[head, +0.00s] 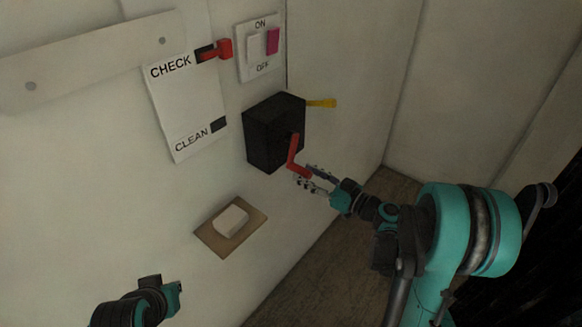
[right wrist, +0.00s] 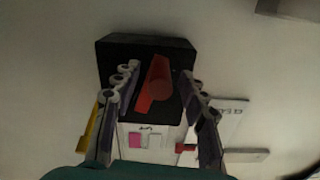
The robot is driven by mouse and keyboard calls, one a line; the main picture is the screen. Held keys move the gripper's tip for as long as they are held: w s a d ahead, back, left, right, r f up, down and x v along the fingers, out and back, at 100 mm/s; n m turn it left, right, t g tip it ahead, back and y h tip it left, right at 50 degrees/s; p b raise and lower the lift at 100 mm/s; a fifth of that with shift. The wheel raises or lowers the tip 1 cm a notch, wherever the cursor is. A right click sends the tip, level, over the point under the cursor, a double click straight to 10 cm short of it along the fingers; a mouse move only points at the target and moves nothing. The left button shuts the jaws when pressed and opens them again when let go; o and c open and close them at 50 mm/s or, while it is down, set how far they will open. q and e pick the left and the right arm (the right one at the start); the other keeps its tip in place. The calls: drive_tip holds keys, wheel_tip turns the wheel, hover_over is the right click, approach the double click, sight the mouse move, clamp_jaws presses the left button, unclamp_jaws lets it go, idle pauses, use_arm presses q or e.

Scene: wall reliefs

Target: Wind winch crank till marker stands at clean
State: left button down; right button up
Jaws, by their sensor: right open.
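The winch is a black box (head: 268,136) on the wall, with a red crank (head: 294,156) on its front. The crank's arm slants down towards my right gripper (head: 308,179), which is open. In the right wrist view the red crank (right wrist: 155,85) lies between the spread fingers, with gaps on both sides; I cannot tell whether its grip end is fully between them. The red marker (head: 223,50) stands at the upper slot beside CHECK on a white plate (head: 182,105). The CLEAN label (head: 192,140) is lower, beside a dark slot end. Part of my left arm shows at bottom left, without visible fingers.
A switch plate (head: 259,48) marked ON and OFF with a pink rocker is above the box. A yellow lever (head: 321,103) sticks out at the box's right. A white block on a tan plate (head: 212,242) is below. A pale board crosses the upper left.

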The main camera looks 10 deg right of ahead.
sight(293, 167)
drive_tip(key=b+x, duration=0.1)
drive_tip(key=x, duration=0.4)
drive_tip(key=shift+w+a, duration=0.25)
clamp_jaws()
